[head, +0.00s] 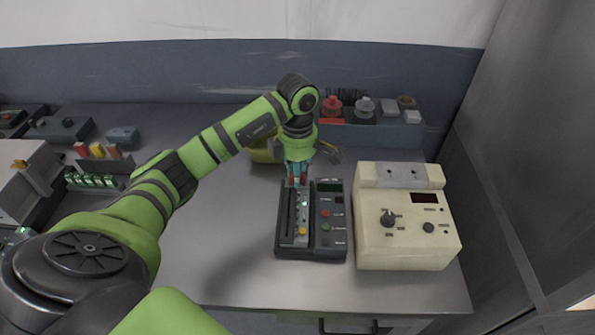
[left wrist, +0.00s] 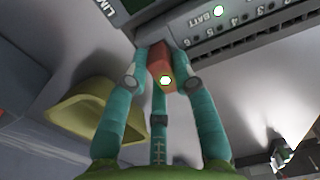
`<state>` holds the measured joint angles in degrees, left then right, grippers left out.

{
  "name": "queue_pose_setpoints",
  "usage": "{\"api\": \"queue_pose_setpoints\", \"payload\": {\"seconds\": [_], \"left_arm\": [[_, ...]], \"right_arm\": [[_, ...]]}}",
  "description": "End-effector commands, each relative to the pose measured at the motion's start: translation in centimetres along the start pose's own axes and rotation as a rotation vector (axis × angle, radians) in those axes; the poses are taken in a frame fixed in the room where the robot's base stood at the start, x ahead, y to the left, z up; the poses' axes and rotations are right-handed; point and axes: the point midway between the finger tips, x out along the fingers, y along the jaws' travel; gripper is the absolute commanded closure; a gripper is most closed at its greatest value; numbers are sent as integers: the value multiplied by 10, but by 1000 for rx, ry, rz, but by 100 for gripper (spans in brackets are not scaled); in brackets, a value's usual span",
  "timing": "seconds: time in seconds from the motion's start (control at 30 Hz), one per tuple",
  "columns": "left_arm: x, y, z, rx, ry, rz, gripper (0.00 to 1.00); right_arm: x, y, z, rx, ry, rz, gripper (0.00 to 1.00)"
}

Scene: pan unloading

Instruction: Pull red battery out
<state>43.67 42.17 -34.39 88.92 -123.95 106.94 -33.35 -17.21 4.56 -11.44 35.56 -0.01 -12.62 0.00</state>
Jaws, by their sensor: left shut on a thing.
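The red battery (left wrist: 163,63) is between the teal fingers of my left gripper (left wrist: 166,72) in the left wrist view. My left gripper is shut on it. In the head view the gripper (head: 298,176) points down at the far end of the dark tester (head: 266,240), with a bit of red between the fingers. The tester has a slotted strip at its left and a green light is lit on it. Whether the battery still touches its slot I cannot tell. My right gripper is not in view.
A cream instrument with knobs (head: 408,252) stands close right of the tester. A yellow bowl (head: 262,152) is behind the gripper. A shelf with red and grey parts (head: 372,132) is at the back. Green cells (head: 92,181) stand at the left. The table between is clear.

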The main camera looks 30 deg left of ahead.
Motion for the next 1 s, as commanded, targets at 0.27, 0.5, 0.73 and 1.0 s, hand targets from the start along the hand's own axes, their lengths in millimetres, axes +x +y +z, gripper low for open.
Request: {"api": "queue_pose_setpoints", "payload": {"seconds": [0.27,0.5,0.73,1.0], "left_arm": [[-6,0,0,0,-2,2,100],[-9,0,0,0,-1,2,100],[-12,0,0,0,-1,2,100],[-18,1,0,-1,-1,3,100]], "right_arm": [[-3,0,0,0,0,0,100],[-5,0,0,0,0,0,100],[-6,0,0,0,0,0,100],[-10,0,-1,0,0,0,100]]}}
